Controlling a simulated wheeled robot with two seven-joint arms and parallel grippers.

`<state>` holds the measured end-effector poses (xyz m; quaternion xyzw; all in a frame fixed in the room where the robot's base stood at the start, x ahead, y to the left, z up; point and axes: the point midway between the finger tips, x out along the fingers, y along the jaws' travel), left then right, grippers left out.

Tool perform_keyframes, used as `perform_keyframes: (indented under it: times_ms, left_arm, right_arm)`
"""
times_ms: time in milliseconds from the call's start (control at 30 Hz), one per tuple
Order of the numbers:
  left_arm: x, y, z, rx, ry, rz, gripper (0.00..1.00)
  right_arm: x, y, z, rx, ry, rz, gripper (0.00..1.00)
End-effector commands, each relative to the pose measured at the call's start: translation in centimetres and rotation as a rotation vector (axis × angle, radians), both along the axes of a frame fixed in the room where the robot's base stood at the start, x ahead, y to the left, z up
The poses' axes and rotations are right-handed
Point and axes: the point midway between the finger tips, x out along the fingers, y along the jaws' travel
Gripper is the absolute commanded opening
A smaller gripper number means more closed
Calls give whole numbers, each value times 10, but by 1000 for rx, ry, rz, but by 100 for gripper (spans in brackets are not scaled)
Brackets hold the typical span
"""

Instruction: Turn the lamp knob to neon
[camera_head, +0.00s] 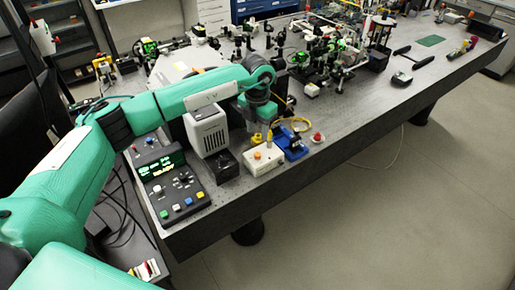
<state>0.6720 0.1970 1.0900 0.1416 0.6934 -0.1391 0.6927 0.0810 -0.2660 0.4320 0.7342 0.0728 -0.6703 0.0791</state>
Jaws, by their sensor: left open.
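My left gripper (263,134) points down over the front edge of the bench, above a small cream box (263,160) with an orange button on top. Its fingers are small in the picture, but it is open with nothing seen between them. I cannot tell whether it touches the box. A dark control panel (171,187) with a green lit display, a dial (184,179) and coloured buttons lies left of it. No knob can be made out clearly as the lamp knob, and no neon label is legible. My right gripper is not in view.
A white vented housing (208,128) and a small black box (227,166) stand left of the gripper. A blue device (291,144) and a red button on a pale base (317,138) lie to its right. Crowded optics (330,55) fill the bench behind.

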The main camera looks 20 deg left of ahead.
Motion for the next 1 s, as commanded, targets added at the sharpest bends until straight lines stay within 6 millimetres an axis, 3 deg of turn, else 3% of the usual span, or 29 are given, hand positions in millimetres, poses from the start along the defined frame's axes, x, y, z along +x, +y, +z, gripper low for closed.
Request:
perform_keyframes:
  times_ms: [300, 500, 900, 1000]
  left_arm:
    - [-2, -1, -64, -3, 4, 0, 41]
    - [-1, -1, -89, -4, 2, -1, 41]
    - [-1, -1, -99, -3, 0, -2, 41]
    - [-1, -1, -98, -3, 0, -2, 21]
  right_arm:
    - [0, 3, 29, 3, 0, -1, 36]
    - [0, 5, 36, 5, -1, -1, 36]
    - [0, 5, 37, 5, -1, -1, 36]
    - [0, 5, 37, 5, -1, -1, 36]
